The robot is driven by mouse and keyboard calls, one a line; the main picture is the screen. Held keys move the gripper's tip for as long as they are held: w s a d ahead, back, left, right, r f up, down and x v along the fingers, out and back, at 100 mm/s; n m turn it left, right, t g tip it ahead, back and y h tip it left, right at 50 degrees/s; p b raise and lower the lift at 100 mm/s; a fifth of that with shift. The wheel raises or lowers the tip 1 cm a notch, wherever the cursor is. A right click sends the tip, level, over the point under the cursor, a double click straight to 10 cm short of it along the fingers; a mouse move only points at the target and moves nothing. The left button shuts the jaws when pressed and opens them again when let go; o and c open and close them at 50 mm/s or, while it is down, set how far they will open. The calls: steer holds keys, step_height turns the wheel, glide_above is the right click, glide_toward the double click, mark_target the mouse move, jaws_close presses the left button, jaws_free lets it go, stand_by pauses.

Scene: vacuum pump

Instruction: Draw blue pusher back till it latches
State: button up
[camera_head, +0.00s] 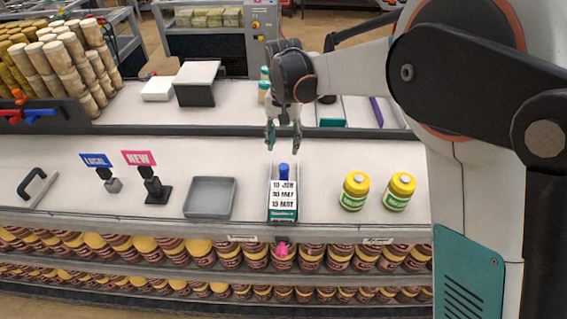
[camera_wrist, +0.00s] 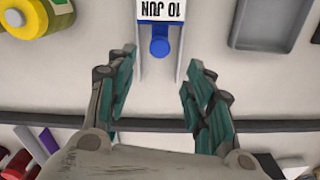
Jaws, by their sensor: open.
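The blue pusher (camera_head: 284,171) stands at the back end of a narrow channel (camera_head: 270,188) on the near shelf, behind a row of date-labelled boxes (camera_head: 283,200). In the wrist view the pusher (camera_wrist: 160,46) shows as a round blue knob behind the box marked 10 JUN (camera_wrist: 160,10). My gripper (camera_head: 284,150) is open and empty, pointing down behind the pusher. In the wrist view its teal-padded fingers (camera_wrist: 160,60) are spread to either side of the knob's line, and I see no contact with it. Whether the latch is engaged cannot be seen.
A grey tray (camera_head: 209,198) lies left of the channel, with NEW (camera_head: 139,158) and LOCAL (camera_head: 96,160) signs farther left. Two yellow jars (camera_head: 355,191) stand to the right. A dark ledge (camera_head: 200,131) runs behind the shelf. Jars fill the lower shelves.

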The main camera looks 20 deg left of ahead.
mark_target(284, 165)
step_height(284, 165, down, 10)
steer(key=shift+r+b, duration=0.1)
steer(key=shift+b, duration=0.2)
steer(key=shift+w, duration=0.1)
jaws_close()
